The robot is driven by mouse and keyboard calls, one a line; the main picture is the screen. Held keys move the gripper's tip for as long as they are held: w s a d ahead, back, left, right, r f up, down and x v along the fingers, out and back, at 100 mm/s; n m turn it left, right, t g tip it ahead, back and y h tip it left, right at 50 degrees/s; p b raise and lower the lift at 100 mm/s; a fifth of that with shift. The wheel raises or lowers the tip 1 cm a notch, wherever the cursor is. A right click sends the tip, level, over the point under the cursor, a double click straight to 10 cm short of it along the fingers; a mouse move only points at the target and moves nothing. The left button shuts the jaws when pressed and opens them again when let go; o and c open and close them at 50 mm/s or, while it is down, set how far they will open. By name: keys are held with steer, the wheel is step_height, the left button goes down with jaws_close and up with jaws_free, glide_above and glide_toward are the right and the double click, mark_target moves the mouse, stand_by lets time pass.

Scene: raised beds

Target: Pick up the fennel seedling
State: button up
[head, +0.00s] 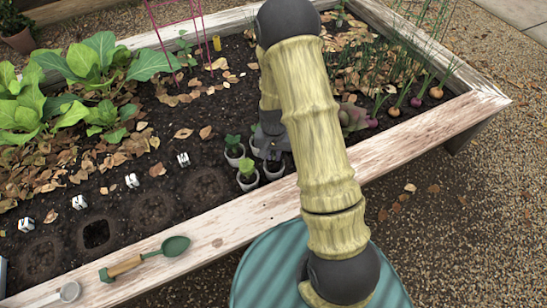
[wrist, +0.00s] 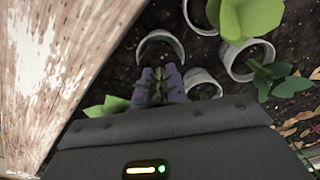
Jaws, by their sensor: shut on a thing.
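Several small pale pots with green seedlings stand together on the soil near the bed's front plank. In the head view, one leafy seedling (head: 233,143) and another (head: 247,167) show to the left of my gripper (head: 270,150). A further pot (head: 274,171) is just below it. In the wrist view, my gripper (wrist: 164,86) is shut on a seedling whose dark green bits show between the fingers. A pot rim (wrist: 160,38) shows right at the fingertips. My arm and fingers hide much of this plant, and I cannot tell from its leaves whether it is the fennel.
Neighbouring pots (wrist: 246,60) stand close to the fingers. The wooden front plank (head: 215,235) carries a green trowel (head: 174,246). Leafy plants (head: 95,60) grow at left, onions (head: 415,101) at right. A dug hole (head: 96,234) lies in the soil beside white markers.

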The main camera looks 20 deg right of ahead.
step_height(320, 180, up, 6)
steer(key=shift+f+p, duration=0.2)
steer(key=shift+p, duration=0.55)
steer(key=w+n, duration=0.1)
steer(key=w+r+n, duration=0.1)
steer(key=n, duration=0.1)
steer(key=w+r+n, duration=0.1)
steer(key=shift+w+n, duration=0.25)
steer(key=shift+n, duration=0.05)
